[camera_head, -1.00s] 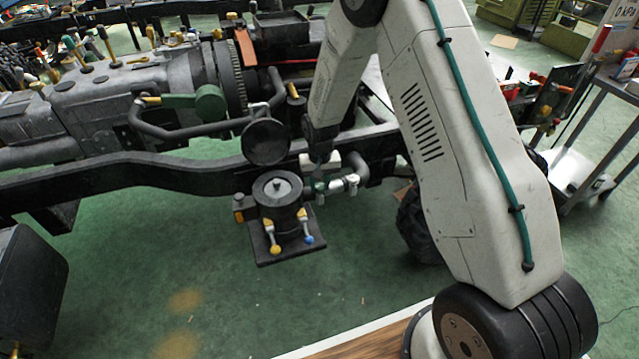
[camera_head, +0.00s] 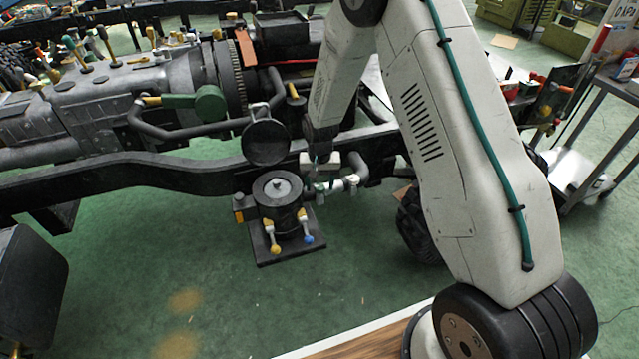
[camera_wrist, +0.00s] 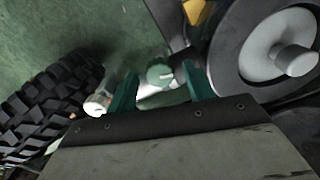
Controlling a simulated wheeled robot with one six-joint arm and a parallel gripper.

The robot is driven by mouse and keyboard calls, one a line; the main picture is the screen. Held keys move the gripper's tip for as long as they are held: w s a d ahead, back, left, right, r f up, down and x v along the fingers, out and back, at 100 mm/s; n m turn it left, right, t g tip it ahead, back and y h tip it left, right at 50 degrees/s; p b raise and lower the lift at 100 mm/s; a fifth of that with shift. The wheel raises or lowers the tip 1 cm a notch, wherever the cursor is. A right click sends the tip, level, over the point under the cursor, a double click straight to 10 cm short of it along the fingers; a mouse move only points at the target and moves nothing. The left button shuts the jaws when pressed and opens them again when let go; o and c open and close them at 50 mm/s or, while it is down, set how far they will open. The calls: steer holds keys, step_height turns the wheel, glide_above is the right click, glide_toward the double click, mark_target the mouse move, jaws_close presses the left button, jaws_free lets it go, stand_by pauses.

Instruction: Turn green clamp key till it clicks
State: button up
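The green clamp key (camera_wrist: 160,75) shows in the wrist view as a small round green piece on a pale pipe. My gripper (camera_wrist: 158,69) has its two green fingers apart, one on each side of the key in this view. I see a gap between the key and both fingers; the depth is hard to judge. In the head view my gripper (camera_head: 320,163) is just right of the black round canister (camera_head: 278,190), over the pale pipe fitting (camera_head: 340,184). The key is mostly hidden there.
A round black lid (camera_head: 266,142) stands tilted behind the canister, close to my gripper. The dark chassis rail (camera_head: 120,168) runs behind. A knobbly tyre (camera_wrist: 45,100) lies left in the wrist view. Green floor (camera_head: 150,270) is open in front.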

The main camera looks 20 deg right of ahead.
mark_target(320, 186)
step_height(320, 186, up, 8)
steer(key=shift+f, duration=0.1)
stand_by(0.5)
